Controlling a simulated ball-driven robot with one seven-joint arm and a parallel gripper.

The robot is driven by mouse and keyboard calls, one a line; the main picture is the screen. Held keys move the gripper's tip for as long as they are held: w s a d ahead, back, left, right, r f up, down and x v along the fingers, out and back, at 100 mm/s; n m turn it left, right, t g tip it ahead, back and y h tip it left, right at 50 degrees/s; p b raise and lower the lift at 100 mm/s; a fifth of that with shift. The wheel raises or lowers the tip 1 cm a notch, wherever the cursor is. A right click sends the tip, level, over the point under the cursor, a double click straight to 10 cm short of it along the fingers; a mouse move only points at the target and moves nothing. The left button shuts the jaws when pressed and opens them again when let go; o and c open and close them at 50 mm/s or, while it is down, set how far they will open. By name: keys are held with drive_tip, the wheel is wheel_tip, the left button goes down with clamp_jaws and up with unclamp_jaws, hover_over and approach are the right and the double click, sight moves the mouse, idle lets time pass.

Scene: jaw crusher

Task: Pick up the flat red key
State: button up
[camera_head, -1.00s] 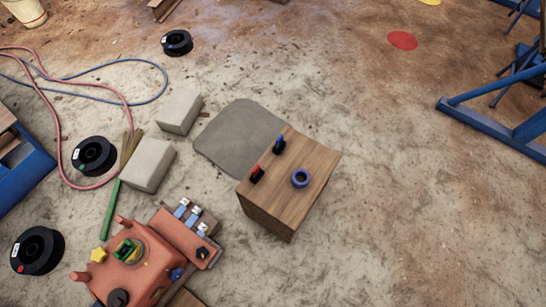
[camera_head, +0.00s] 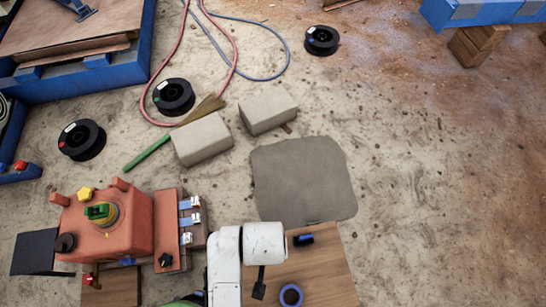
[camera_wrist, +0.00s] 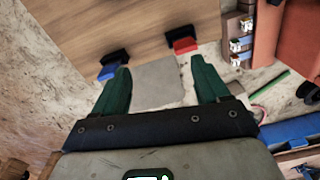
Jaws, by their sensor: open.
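The flat red key (camera_wrist: 185,46) shows in the wrist view, attached to a black piece (camera_wrist: 178,33) on the wooden box top (camera_wrist: 110,22). My gripper (camera_wrist: 160,65) is open and empty. Its green fingers are spread, and the red key appears just beyond the right fingertip, not between the fingers. In the head view I see a small black piece (camera_head: 259,284) on the box beside my white arm. No red shows there, and my arm hides part of the box top.
A blue key (camera_wrist: 108,71) with a black piece sits near the left fingertip; it also shows in the head view (camera_head: 303,239). A blue ring (camera_head: 291,295) lies on the box. The orange machine (camera_head: 118,225) stands left. A grey mat (camera_head: 302,180) and blocks (camera_head: 202,140) lie behind.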

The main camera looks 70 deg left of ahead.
drive_tip(key=shift+n, duration=0.9)
drive_tip(key=s+a+f, duration=0.2)
drive_tip(key=s+a, duration=0.1)
drive_tip(key=shift+s+a+f+b, duration=0.15)
drive_tip(key=shift+s+a+b, duration=0.05)
drive_tip(key=shift+b, duration=0.2)
wheel_tip(320, 180, down, 4)
drive_tip(key=shift+r+b, duration=0.15)
drive_tip(key=shift+b, duration=0.4)
drive_tip(key=shift+s+f+b, duration=0.15)
drive_tip(key=shift+f+b, duration=0.4)
drive_tip(key=shift+f, duration=1.05)
drive_tip(key=shift+s+f+b, duration=0.1)
drive_tip(key=shift+f+b, duration=0.4)
drive_tip(key=shift+f, duration=1.05)
drive_tip(key=shift+c, duration=0.2)
drive_tip(key=c, duration=1.2)
